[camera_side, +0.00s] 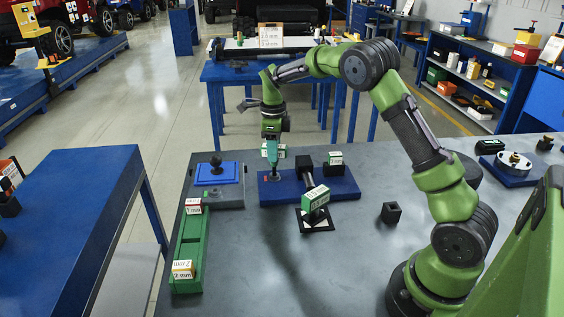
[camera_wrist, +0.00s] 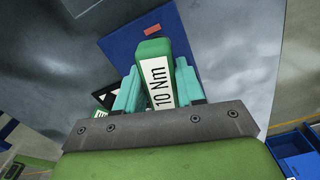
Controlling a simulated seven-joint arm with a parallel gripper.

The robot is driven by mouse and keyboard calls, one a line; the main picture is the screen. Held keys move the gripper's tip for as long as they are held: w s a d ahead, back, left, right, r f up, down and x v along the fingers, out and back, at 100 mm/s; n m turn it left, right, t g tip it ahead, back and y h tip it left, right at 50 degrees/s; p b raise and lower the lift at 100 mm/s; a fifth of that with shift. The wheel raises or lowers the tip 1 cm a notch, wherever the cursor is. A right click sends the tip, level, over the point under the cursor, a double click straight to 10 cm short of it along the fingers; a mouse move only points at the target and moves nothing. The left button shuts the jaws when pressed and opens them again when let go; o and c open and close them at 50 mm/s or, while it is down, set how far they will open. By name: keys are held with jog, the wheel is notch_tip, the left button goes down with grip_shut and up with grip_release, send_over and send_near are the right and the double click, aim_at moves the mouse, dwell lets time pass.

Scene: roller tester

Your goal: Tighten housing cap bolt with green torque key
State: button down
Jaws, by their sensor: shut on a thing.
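My gripper (camera_side: 272,152) is over the left end of a blue base plate (camera_side: 340,188) on the grey table, pointing down. In the wrist view its teal fingers (camera_wrist: 157,90) are shut on a green torque key (camera_wrist: 155,52) with a white label reading "10 Nm". The blue plate (camera_wrist: 115,45) shows beyond the key, with a small red patch (camera_wrist: 152,30) on it. The key's lower end and the housing cap bolt are hidden, so I cannot tell whether they touch.
A green-and-white labelled block (camera_side: 316,198) sits on a black square stand right of my gripper. Another labelled block (camera_side: 336,157) is behind it. A green tray (camera_side: 190,250) with labelled blocks lies front left. A black cube (camera_side: 391,213) stands right; the table's front middle is clear.

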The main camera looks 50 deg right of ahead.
jog(key=m, duration=0.4)
jog(key=shift+m, duration=0.3)
jog(key=m, duration=0.4)
jog(key=shift+m, duration=0.7)
jog(key=shift+m, duration=2.5)
